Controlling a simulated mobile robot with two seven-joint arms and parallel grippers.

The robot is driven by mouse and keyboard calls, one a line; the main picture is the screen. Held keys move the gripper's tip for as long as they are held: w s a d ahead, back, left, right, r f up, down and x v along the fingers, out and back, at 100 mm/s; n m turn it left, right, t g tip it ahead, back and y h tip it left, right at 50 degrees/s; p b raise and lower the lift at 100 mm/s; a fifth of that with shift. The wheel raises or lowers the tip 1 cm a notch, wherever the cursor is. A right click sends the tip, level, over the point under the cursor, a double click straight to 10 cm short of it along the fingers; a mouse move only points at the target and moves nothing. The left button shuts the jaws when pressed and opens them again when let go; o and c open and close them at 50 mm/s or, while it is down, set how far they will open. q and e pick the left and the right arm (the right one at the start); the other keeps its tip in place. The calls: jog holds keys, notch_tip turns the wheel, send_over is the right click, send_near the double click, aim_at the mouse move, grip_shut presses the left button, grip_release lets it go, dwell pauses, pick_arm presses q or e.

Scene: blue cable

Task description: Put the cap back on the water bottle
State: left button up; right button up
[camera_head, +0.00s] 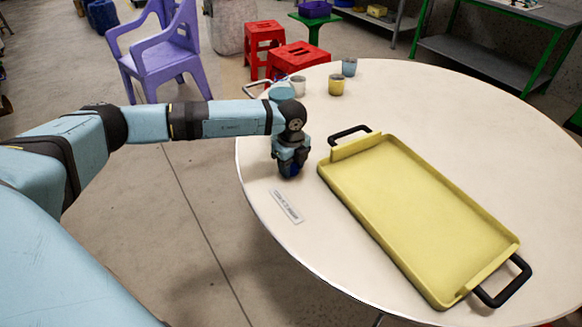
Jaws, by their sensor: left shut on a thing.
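My left gripper (290,166) points down over the left edge area of the round cream table (480,150). It is shut on a small dark blue thing (293,172), mostly hidden by the fingers. I cannot tell whether this is the cap or part of the bottle. No separate water bottle or loose cap can be made out clearly. My right gripper is not in view.
A yellow tray (415,215) with black handles lies right of my left gripper. A small label (286,206) lies in front. A yellow cup (336,85), a blue cup (349,67), a pale cup (298,86) and a light blue round container (281,91) stand behind. The table's right side is clear.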

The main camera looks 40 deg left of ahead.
aim_at(292, 168)
pick_arm(q)
jog(key=shift+r, duration=0.5)
notch_tip(292, 168, up, 19)
jog(key=p, duration=0.2)
jog(key=shift+p, duration=0.35)
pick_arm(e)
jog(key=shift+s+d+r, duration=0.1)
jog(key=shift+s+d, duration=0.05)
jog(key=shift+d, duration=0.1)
pick_arm(q)
jog(key=s+d+f+n+p, duration=0.1)
jog(key=s+d+n+p, duration=1.1)
jog(key=n+p, duration=0.8)
jog(key=s+p, duration=0.3)
jog(key=p, duration=0.1)
jog(key=shift+d+n, duration=0.15)
jog(key=shift+n, duration=0.15)
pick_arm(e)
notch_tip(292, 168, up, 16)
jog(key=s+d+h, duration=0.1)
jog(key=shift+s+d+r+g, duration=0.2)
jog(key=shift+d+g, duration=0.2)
